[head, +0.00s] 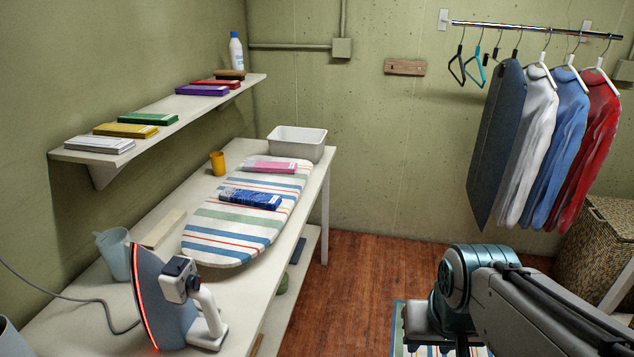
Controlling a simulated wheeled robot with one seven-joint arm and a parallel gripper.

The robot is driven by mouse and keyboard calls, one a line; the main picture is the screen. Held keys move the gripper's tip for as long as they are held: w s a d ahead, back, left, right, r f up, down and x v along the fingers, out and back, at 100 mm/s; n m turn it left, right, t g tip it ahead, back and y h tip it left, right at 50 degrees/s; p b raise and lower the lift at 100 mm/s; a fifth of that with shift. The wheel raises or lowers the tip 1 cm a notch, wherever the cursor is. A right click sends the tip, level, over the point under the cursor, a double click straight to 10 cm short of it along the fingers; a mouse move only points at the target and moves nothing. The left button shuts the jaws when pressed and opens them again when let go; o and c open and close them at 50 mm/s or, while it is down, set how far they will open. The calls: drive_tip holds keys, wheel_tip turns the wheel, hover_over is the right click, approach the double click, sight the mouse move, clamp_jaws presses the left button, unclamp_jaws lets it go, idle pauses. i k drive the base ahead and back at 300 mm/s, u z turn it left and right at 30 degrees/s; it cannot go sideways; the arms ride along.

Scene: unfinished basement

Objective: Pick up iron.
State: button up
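The iron (163,300) stands upright on its heel at the near end of the white table (75,310). Its grey-blue plate has an orange-red edge on the left, and its white and dark body faces right. A cord runs from the left past it. My gripper (445,345) hangs at the bottom right, over the floor and well to the right of the iron, not touching it. Its fingertips are cut off by the frame's lower edge, so its opening does not show.
A light-blue cup (116,256) stands close behind the iron. A striped ironing board (225,240) holds a blue box (250,199) and a pink box (270,167). A white bin (297,144) stands behind. A wall shelf (165,108) overhangs the table's left side. Floor between table and arm is clear.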

sight(169, 316)
drive_tip(key=z, duration=0.35)
drive_tip(key=i, duration=1.1)
drive_tip(key=u, duration=2.1)
